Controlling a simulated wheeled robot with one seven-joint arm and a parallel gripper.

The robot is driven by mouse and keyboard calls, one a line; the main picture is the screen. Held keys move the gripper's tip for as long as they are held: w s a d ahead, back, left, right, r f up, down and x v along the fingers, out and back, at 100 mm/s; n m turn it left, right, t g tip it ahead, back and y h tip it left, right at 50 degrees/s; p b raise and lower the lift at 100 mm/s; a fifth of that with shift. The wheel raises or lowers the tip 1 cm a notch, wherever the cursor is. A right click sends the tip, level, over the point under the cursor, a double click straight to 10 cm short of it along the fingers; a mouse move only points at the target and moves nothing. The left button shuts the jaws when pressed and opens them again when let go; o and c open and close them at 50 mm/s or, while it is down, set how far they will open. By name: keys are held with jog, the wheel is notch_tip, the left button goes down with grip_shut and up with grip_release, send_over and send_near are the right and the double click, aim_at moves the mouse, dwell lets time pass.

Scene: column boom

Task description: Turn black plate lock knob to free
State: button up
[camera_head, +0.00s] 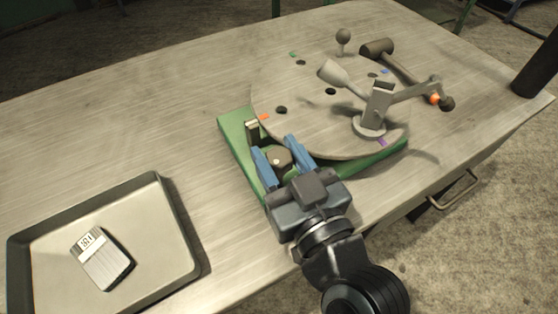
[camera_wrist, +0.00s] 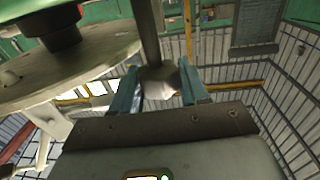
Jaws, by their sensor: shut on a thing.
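The plate lock knob (camera_head: 278,157) is a dark, faceted knob with a pale dot on top, at the near left edge of a round plate. My gripper (camera_head: 274,147) reaches it from the front, with one blue finger on each side, shut on it. In the wrist view the knob (camera_wrist: 158,84) sits between the two fingers, at the end of a dark shaft. The round plate (camera_head: 290,90) is grey, with dark holes and small coloured marks, on a green base (camera_head: 232,128). The knob's pointing direction cannot be read.
A boom fixture (camera_head: 380,97) with a cone and a ball-ended arm stands on the plate's right side. A grey tray (camera_head: 183,225) with a labelled block (camera_head: 100,262) is at the left. The table's far left is clear.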

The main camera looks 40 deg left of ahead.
jog(key=shift+w+f+n+g+y+b, duration=0.1)
jog(key=shift+n+g+y+b, duration=0.3)
jog(key=shift+n+g+b, duration=0.7)
jog(key=shift+w+f+n+g+y+b, duration=0.1)
jog(key=shift+n+g+y+b, duration=0.4)
jog(key=shift+g+b, duration=1.05)
jog(key=shift+s+r+n+g+b, duration=0.15)
jog(key=shift+n+g+b, duration=0.95)
jog(key=shift+n+g, duration=0.8)
jog(key=shift+g, duration=0.65)
jog(key=o, duration=0.9)
jog(key=shift+o, duration=0.2)
jog(key=shift+w+d+b, duration=0.1)
jog(key=shift+w+d, duration=0.05)
jog(key=shift+d, duration=1.15)
jog(key=shift+w+d+b, duration=0.1)
jog(key=shift+w+d, duration=0.1)
jog(key=shift+d, duration=1.05)
jog(key=shift+w+d+b, duration=0.1)
jog(key=shift+w+d, duration=0.05)
jog(key=shift+d, duration=1.15)
